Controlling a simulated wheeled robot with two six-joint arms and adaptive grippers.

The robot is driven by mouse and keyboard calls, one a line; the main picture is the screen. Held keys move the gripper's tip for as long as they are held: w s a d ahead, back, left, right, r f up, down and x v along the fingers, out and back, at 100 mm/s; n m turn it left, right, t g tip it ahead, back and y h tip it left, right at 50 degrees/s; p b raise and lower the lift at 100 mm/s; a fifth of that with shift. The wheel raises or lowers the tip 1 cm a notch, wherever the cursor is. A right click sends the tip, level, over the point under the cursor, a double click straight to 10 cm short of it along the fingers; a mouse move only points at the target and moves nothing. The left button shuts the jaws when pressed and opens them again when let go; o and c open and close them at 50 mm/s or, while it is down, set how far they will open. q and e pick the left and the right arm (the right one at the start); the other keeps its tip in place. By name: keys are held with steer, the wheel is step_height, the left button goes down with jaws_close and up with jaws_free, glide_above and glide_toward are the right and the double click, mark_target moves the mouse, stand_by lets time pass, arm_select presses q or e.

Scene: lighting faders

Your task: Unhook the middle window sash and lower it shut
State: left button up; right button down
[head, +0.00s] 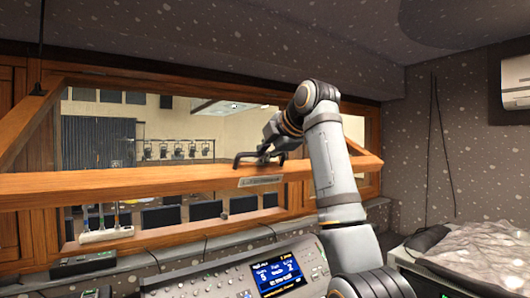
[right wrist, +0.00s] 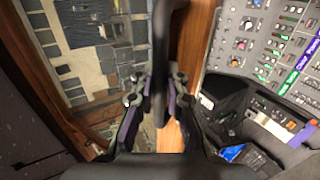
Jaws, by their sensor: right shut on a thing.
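The wooden window sash (head: 130,184) stands tilted out from its frame, with its bottom rail across the view above the console. A dark handle (head: 244,158) sits on the rail, near a small label plate (head: 261,182). My right gripper (head: 270,150) is at this handle; in the right wrist view its fingers (right wrist: 160,100) are shut on the dark bar (right wrist: 161,35). A dark fitting (head: 38,90) with a thin line above it is at the sash's upper left; whether it is hooked I cannot tell. My left gripper is not in view.
The mixing console (head: 225,277) with a lit screen lies below the rail. A power strip (head: 106,235) stands on the sill at left. A bed-like surface with a crumpled cover (head: 475,255) is at right. Dark cords (head: 433,120) hang on the right wall.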

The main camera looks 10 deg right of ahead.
mark_target(256, 176)
steer(key=w+f, duration=0.1)
steer(key=f, duration=0.1)
steer(key=w+f+b, duration=0.1)
steer(key=f, duration=0.1)
steer(key=w+a+f, duration=0.1)
steer(key=shift+a+f, duration=0.1)
steer(key=shift+f, duration=0.3)
steer(key=w+a+f+p, duration=0.2)
steer(key=w+f, duration=0.3)
steer(key=f, duration=0.1)
steer(key=w+a+f+p, duration=0.1)
steer(key=w+f+p, duration=0.2)
steer(key=w+f, duration=0.2)
step_height(256, 176, down, 2)
steer(key=shift+a+f, duration=0.1)
steer(key=shift+a, duration=0.25)
stand_by(0.5)
steer(key=shift+w, duration=0.15)
